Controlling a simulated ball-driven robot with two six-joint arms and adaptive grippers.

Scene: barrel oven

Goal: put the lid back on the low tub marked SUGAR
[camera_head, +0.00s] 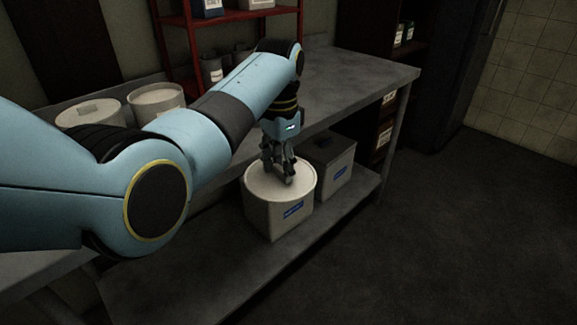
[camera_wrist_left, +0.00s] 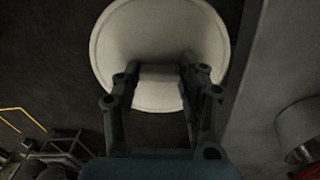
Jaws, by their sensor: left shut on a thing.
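My left gripper (camera_head: 281,174) is shut on the handle of a round pale lid (camera_head: 259,181), fingers pointing down. The lid lies over the mouth of a low round pale tub (camera_head: 262,215) on the lower shelf; I cannot tell whether it is fully seated or just above the rim. The tub has a blue label, too small to read. In the left wrist view the lid (camera_wrist_left: 150,30) is a wide disc, with its handle between the gripper's fingers (camera_wrist_left: 158,72). My right gripper is not in view.
The grey worktop (camera_head: 365,75) overhangs the lower shelf (camera_head: 215,285) behind the tub. A round tub (camera_head: 157,98) and a red rack (camera_head: 172,20) stand on top. The shelf's front left is clear.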

